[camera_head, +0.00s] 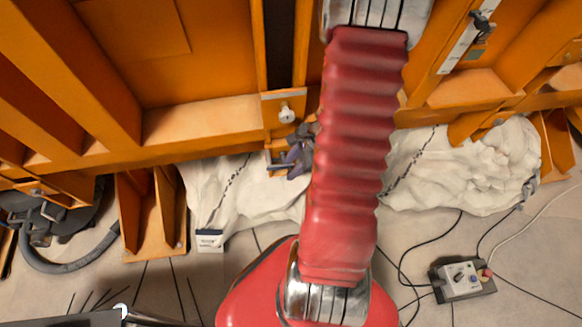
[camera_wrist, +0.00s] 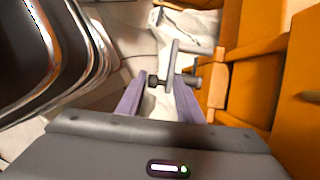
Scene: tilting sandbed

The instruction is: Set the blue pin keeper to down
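A grey cranked pin handle (camera_wrist: 174,62) with a cross bar shows in the wrist view, beside the orange frame. It looks grey here, and I cannot make out blue on it. It may be the pin keeper. My gripper (camera_wrist: 164,83) has two purple fingers, which stand apart. Their tips are at the handle's lower end, one on each side, and I see no firm grip. In the head view my gripper (camera_head: 298,150) is small, beside a grey fitting (camera_head: 279,164) on the orange frame. My arm hides part of that area.
An orange steel frame (camera_head: 205,115) fills the upper head view. A pale knob (camera_head: 286,114) sits on its plate above my gripper. Crumpled white sheeting (camera_head: 470,165) lies beneath. A control box (camera_head: 462,280) with cables lies on the floor at right, and a dark hose (camera_head: 70,264) at left.

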